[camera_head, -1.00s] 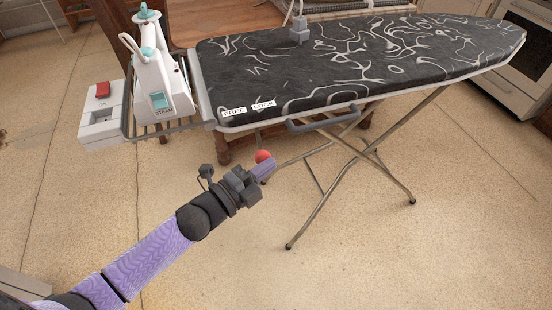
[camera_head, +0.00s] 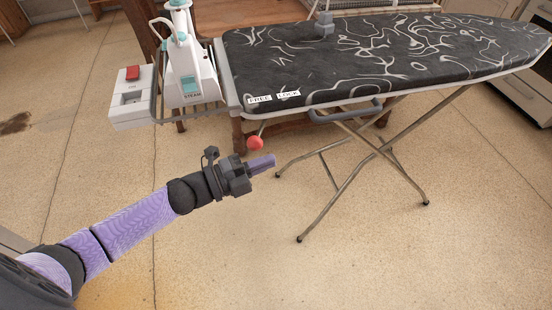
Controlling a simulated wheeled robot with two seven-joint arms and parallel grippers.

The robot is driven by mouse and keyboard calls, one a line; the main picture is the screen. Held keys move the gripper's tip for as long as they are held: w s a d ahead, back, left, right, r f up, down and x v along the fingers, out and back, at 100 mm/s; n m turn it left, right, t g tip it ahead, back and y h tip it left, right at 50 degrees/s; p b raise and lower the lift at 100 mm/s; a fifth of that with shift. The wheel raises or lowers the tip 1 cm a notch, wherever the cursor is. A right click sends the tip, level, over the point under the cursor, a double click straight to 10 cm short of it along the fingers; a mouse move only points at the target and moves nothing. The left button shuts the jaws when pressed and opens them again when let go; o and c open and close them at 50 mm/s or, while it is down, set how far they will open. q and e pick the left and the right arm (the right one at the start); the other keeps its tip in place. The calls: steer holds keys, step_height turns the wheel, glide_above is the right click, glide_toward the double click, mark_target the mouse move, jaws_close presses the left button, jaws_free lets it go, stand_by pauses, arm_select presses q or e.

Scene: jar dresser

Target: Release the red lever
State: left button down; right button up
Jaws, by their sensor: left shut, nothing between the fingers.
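The red lever (camera_head: 255,143) shows as a red ball knob on a thin rod under the near left edge of the ironing board (camera_head: 380,60). The knob hangs below the FREE label (camera_head: 259,99), to the left of the LOCK label (camera_head: 289,93). My left gripper (camera_head: 262,164) is shut and empty. In the picture its fingertips are just below the knob, with a small gap between them. I cannot tell the gap in depth. My right gripper is not in view.
A white steam iron (camera_head: 185,70) stands on the rack at the board's left end, beside a white box with a red switch (camera_head: 133,73). A grey handle (camera_head: 345,112) runs under the board's front edge. Crossed metal legs (camera_head: 350,185) stand right of my gripper. The floor in front is clear.

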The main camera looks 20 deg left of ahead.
arm_select(q)
steer(key=p+v, duration=0.1)
steer(key=v, duration=0.9)
steer(key=shift+w+a, duration=0.3)
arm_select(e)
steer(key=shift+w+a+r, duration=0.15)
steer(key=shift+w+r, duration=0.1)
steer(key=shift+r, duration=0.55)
arm_select(q)
steer(key=shift+p, duration=0.3)
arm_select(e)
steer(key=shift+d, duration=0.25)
